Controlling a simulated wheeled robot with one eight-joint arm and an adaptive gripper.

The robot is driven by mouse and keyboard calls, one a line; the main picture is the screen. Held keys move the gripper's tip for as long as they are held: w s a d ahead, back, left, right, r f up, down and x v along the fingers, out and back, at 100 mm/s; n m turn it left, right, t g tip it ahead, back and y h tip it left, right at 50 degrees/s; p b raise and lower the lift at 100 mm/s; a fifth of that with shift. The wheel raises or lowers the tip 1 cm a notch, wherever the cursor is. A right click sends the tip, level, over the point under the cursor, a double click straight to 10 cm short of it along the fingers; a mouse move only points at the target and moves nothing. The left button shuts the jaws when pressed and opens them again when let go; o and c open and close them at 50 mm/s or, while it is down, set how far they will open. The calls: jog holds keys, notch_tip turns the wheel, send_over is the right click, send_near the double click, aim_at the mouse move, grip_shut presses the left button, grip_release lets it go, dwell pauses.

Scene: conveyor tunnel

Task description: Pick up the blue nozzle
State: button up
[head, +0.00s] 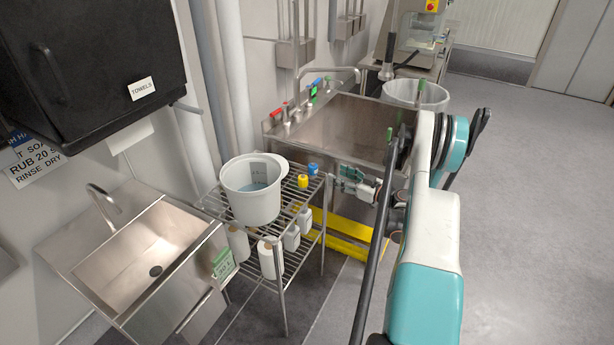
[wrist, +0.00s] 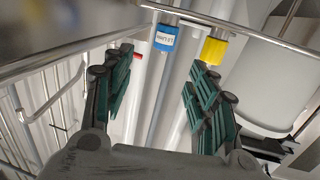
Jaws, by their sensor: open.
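The blue nozzle (head: 313,169) stands on the top wire shelf of the rack, near its right back corner. In the wrist view the blue nozzle (wrist: 165,38) shows a white label and lies ahead of the fingertips, roughly between them. A yellow nozzle (head: 303,181) stands close beside it; in the wrist view the yellow nozzle (wrist: 214,50) is just beyond the right finger. My gripper (head: 342,178) is to the right of the rack, pointing toward it. In the wrist view my gripper (wrist: 160,62) is open, with nothing between its fingers.
The wire rack (head: 272,225) also holds a large white bucket (head: 250,205) left of the nozzles. White containers and a roll sit on its lower shelf. A steel sink (head: 345,125) is behind my gripper; a smaller basin (head: 135,250) is at left. Rack rails cross the wrist view.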

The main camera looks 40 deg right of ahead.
aim_at(313, 168)
jog(key=shift+t, duration=0.3)
jog(key=b+x, duration=0.1)
jog(key=x, duration=0.3)
jog(key=f+b+x, duration=0.1)
jog(key=b+x, duration=0.1)
jog(key=x, duration=0.2)
jog(key=b+x, duration=0.2)
jog(key=x, duration=0.2)
jog(key=shift+a+f, duration=0.35)
jog(key=c, duration=1.1)
